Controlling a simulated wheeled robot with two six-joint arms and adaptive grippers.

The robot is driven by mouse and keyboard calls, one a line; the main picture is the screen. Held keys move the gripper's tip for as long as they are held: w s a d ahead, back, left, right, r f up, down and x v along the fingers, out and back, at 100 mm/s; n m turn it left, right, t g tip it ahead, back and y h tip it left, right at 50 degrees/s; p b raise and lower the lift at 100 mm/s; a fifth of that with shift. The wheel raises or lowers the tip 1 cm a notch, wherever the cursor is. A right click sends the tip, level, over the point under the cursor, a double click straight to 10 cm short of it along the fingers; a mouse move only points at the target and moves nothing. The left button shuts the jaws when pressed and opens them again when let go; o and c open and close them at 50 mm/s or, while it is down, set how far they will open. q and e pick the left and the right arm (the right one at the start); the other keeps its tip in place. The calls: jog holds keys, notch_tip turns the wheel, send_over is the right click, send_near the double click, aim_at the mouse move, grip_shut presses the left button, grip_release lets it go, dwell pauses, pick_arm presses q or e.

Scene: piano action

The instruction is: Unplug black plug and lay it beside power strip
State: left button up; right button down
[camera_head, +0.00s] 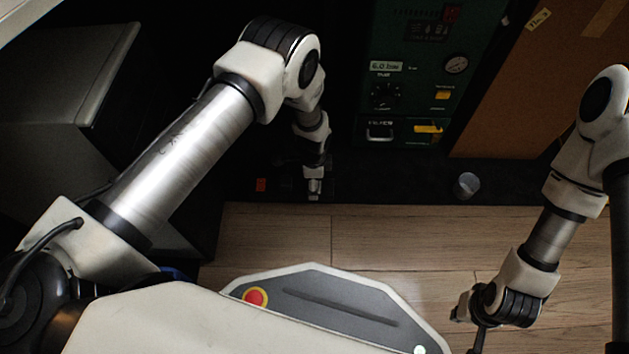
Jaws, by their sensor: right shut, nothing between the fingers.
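A small red patch (261,184), perhaps the switch of the power strip, shows in the dark strip along the floor's far edge. The strip's outline is lost in shadow, and I cannot make out the black plug. My left arm reaches over from the left, and its wrist end with the left gripper (314,188) points down just right of the red patch. Its fingers are too small and dark to read. My right gripper (479,340) hangs low at the bottom edge, partly cut off, shut and empty, far from the red patch.
A green machine (420,75) with a dial and gauge stands at the back, with a brown board (555,85) right of it. A small grey cylinder (467,185) stands on the dark edge. A dark cabinet (60,150) fills the left. The wooden floor (400,235) is clear in the middle.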

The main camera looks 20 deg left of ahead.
pick_arm(q)
jog(key=c, duration=1.6)
grip_shut()
jog(key=shift+s, duration=0.1)
jog(key=shift+r+p, duration=0.5)
jog(key=shift+p, duration=0.1)
jog(key=shift+r+p, duration=2.45)
jog(key=shift+r, duration=0.05)
